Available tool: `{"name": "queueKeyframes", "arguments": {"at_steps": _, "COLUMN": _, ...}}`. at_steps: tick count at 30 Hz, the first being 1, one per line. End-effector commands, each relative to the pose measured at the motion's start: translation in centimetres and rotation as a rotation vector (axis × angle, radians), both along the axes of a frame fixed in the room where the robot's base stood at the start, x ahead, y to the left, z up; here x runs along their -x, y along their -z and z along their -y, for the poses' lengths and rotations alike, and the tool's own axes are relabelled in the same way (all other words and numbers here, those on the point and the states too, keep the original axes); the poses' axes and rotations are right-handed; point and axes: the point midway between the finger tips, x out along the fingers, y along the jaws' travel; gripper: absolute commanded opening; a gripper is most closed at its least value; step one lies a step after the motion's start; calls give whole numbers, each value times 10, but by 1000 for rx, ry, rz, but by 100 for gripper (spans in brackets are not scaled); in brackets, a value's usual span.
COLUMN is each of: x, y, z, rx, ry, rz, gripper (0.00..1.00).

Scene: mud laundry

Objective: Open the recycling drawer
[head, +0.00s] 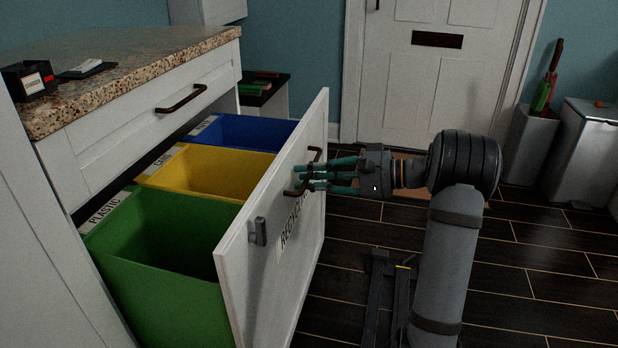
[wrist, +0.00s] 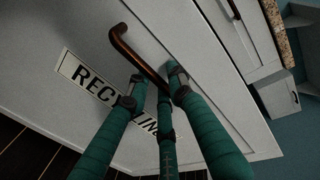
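The recycling drawer is pulled well out, its white front (head: 272,245) standing clear of the cabinet. Green (head: 165,255), yellow (head: 210,172) and blue (head: 245,131) bins show inside it. The dark bronze handle (head: 315,155) is on the outer face, beside the lettering; it also shows in the wrist view (wrist: 126,44). My gripper (head: 305,178) has teal fingers and is at the handle. In the wrist view, the fingertips (wrist: 157,82) lie around the lower end of the handle. I cannot tell whether they grip it; the fingers hide that end.
A closed upper drawer (head: 140,112) sits under the speckled countertop (head: 125,65). A small grey latch piece (head: 258,231) stands out from the drawer front. A white door (head: 440,75) is at the back. Dark plank floor (head: 540,255) is open to the right, with grey bins (head: 585,145) beyond.

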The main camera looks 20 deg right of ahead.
Motion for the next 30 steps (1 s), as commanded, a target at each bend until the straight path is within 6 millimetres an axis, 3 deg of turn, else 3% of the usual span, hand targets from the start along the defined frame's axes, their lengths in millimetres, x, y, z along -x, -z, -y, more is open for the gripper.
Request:
{"name": "queueKeyframes", "arguments": {"at_steps": 4, "x": 0, "y": 0, "z": -1, "rx": 0, "ry": -2, "rz": 0, "gripper": 30}}
{"name": "queueKeyframes", "arguments": {"at_steps": 14, "x": 2, "y": 0, "z": 3, "rx": 2, "ry": -1, "rz": -1, "gripper": 30}}
{"name": "queueKeyframes", "arguments": {"at_steps": 30, "x": 51, "y": -20, "z": 86, "rx": 2, "ry": -1, "rz": 1, "gripper": 30}}
